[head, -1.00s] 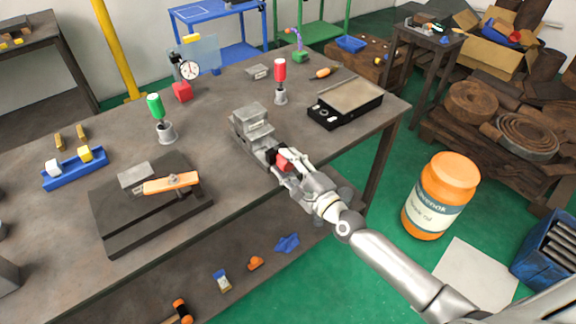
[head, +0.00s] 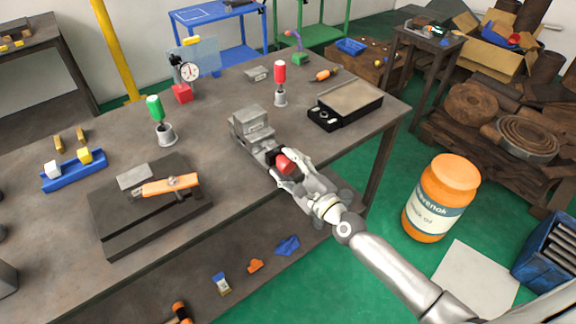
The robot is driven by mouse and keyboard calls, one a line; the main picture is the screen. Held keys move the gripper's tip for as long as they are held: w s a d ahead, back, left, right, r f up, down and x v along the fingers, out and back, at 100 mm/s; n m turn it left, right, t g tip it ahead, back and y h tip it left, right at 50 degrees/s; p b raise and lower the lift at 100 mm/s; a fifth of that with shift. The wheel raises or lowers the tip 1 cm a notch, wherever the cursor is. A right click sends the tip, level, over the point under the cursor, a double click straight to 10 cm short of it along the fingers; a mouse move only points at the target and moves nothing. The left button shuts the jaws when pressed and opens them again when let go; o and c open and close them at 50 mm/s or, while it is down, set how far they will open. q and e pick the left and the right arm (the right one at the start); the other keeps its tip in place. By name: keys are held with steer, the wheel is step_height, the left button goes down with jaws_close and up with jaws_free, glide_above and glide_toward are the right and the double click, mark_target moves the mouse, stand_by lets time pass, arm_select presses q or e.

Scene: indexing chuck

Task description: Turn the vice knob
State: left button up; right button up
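The grey vice (head: 252,128) stands at the table's front edge, near the middle of the head view. A red knob (head: 285,164) with a dark part beside it is at its near end, by the table edge. My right gripper (head: 283,165) is at the knob, with a finger on either side of it. The knob shows between the fingers. I cannot tell whether both fingers press on it. The knob's far side and the vice's near end are partly hidden by the gripper. My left gripper is not in view.
A dark plate (head: 120,235) with an orange-handled tool lies to the left. A large orange jar (head: 441,198) stands right of my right arm.

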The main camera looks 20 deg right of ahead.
mark_target(291, 169)
steer(key=shift+o, duration=0.5)
steer(key=shift+s+a+f, duration=0.1)
steer(key=shift+s+f, duration=0.05)
steer(key=shift+f, duration=0.15)
steer(key=shift+s, duration=0.1)
steer(key=shift+s+f, duration=0.1)
steer(key=shift+s, duration=0.15)
steer(key=v, duration=0.6)
steer(key=shift+w+d+r, duration=0.15)
steer(key=shift+d+r, duration=0.05)
steer(key=shift+d, duration=0.05)
steer(key=shift+s+d+r, duration=0.2)
steer(key=shift+s, duration=0.45)
